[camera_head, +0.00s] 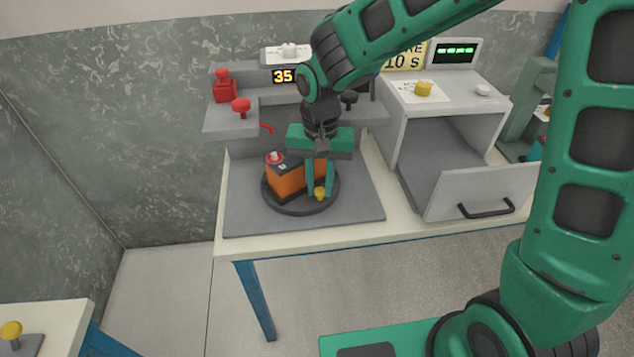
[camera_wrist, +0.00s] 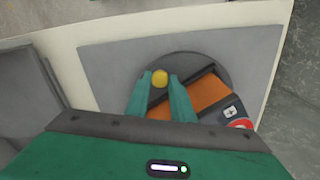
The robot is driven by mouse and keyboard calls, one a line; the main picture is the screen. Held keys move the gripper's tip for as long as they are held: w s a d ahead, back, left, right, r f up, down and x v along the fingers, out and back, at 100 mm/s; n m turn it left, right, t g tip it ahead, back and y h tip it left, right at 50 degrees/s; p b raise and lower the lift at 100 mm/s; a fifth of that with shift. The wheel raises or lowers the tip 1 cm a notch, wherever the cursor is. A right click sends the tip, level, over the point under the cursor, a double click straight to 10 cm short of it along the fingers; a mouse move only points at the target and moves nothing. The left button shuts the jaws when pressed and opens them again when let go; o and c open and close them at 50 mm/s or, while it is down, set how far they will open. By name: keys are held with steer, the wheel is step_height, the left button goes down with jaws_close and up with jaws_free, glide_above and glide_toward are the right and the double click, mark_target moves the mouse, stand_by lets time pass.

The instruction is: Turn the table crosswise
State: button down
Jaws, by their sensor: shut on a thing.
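A dark round turntable (camera_head: 283,207) sits on a grey base plate on the bench; it also shows in the wrist view (camera_wrist: 213,63). An orange battery with a dark top (camera_head: 285,181) stands on it, partly hidden by my gripper. A red-ringed terminal marks one end of the battery, and the wrist view shows the battery (camera_wrist: 207,96) lying diagonally. A yellow knob (camera_head: 320,194) stands near the turntable's front edge; the wrist view shows it (camera_wrist: 160,78) between my fingertips. My gripper (camera_head: 322,190) points down and is shut on the knob, beside the battery.
A grey station with a red lever (camera_head: 241,106) and a "35" display (camera_head: 284,76) stands behind the turntable. The grey plate (camera_head: 350,210) is clear around the turntable.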

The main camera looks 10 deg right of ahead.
steer(key=shift+w+a+r, duration=0.15)
steer(key=c, duration=1.6)
jaws_free()
steer(key=shift+c, duration=0.2)
steer(key=shift+o, duration=0.5)
step_height(320, 180, up, 11)
steer(key=shift+f, duration=0.2)
